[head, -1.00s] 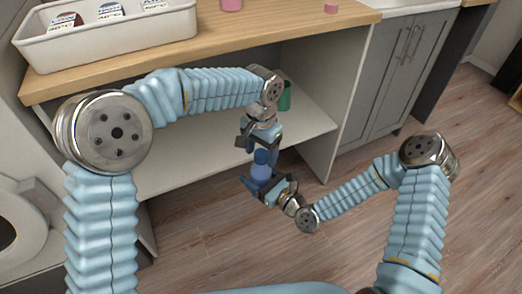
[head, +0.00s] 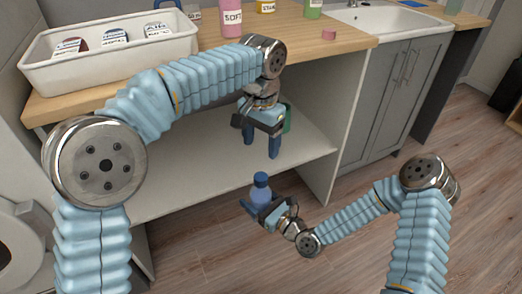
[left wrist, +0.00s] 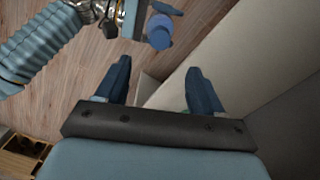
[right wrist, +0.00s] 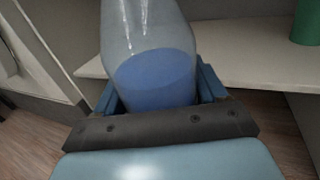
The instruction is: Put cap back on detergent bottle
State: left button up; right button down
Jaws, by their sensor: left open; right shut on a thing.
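The detergent bottle (head: 260,193) is clear with blue liquid and stands roughly upright in my right gripper (head: 262,205), which is shut around it. In the right wrist view the bottle (right wrist: 155,75) fills the space between the fingers, and its top is cut off. A darker blue cap (head: 261,177) sits on the bottle's top in the head view; from above it is a round blue disc (left wrist: 159,22). How tightly it is seated cannot be told. My left gripper (head: 261,147) is open and empty, above the bottle and apart from it, fingers pointing down.
The wooden counter (head: 200,75) carries a white bin (head: 110,65), a pink bottle (head: 231,20) and a small pink piece (head: 328,34). A sink (head: 385,17) is at right. Below are a white shelf (head: 200,187) and a green container (head: 287,118). Floor around the bottle is clear.

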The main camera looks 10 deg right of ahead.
dwell(0.5)
pick_arm(q)
jog(key=a+f+m, duration=0.1)
jog(key=a+f, duration=0.3)
jog(key=f, duration=0.3)
jog(key=a+f+m+t, duration=0.1)
jog(key=a+f, duration=0.3)
jog(key=f, duration=0.4)
jog(key=a+f+m, duration=0.1)
jog(key=a+f, duration=0.3)
jog(key=f, duration=0.3)
jog(key=s+a+f+n+h, duration=0.2)
jog(key=s+f+n, duration=0.4)
jog(key=s+f, duration=0.3)
jog(key=s+a+f+n+h, duration=0.2)
jog(key=s+f+n, duration=0.5)
jog(key=s+f, duration=0.3)
jog(key=shift+s+a+n, duration=0.15)
jog(key=shift+n, duration=0.15)
